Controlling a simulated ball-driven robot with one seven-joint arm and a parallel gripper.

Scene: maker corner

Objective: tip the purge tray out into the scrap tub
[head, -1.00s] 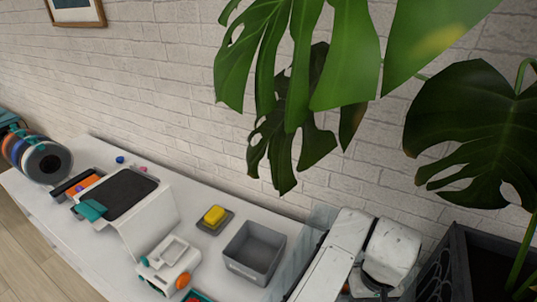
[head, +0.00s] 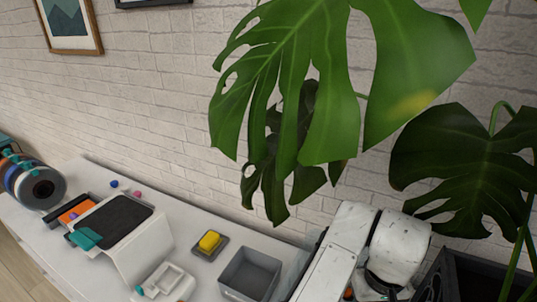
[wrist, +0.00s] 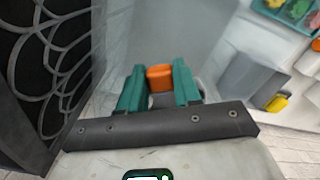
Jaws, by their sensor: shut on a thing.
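In the wrist view my gripper (wrist: 159,88) has its teal fingers closed on a small orange block (wrist: 160,77). The block looks like a grip or handle; the purge tray's body cannot be made out, so I cannot tell whether this is part of it. The grey open-topped scrap tub (head: 250,275) stands on the white bench at the bottom of the head view and looks empty. In the wrist view the tub (wrist: 247,78) is right of my fingers and apart from them. My gripper is out of the head view.
A yellow block on a dark dish (head: 209,244) sits beside the tub. A white printer-like machine (head: 125,225) stands further left. Large plant leaves (head: 340,75) hang over the right side. A dark patterned planter (wrist: 45,75) is close on the left in the wrist view.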

